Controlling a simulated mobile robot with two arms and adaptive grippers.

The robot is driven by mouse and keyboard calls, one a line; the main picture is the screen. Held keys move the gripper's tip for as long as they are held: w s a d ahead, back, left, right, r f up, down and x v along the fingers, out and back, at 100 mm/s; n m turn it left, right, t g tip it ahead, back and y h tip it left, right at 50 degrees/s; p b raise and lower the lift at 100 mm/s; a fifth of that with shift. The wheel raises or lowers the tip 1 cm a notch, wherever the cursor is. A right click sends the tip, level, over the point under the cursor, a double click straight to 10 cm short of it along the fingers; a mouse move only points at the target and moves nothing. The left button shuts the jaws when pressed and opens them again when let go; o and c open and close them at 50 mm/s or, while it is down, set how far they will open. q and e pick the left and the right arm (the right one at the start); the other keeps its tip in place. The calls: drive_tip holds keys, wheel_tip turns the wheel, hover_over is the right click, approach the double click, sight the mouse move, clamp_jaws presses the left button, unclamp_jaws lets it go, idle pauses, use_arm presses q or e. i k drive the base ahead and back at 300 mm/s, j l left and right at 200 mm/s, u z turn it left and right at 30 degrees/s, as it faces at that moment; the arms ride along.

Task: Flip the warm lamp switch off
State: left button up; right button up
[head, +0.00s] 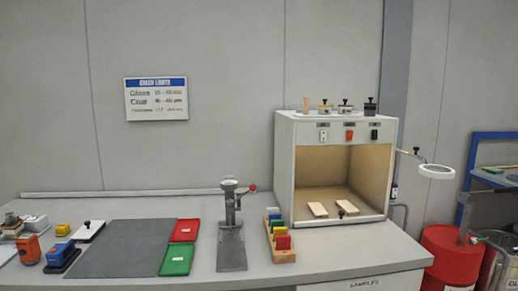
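A white light booth (284,165) stands on the right part of the bench, its open front facing me. Its inside (340,165) has a warm, yellowish-tan tone. Three switches sit in a row on its upper front panel: a white one (323,135) at left, an orange-red one (349,135) in the middle and a black one (374,135) at right. A small dark label is above each, too small to read, so I cannot tell which is the warm lamp switch or its position. Neither of my grippers is in view.
Two light panels (318,209) lie inside the booth. Several small items, including a dark container (370,107), stand on its top. A ring magnifier (437,171) projects at its right. A rack of coloured blocks (280,240) and a press stand (231,230) are left of the booth.

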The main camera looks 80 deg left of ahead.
sight(350, 134)
drive_tip(key=u, duration=2.25)
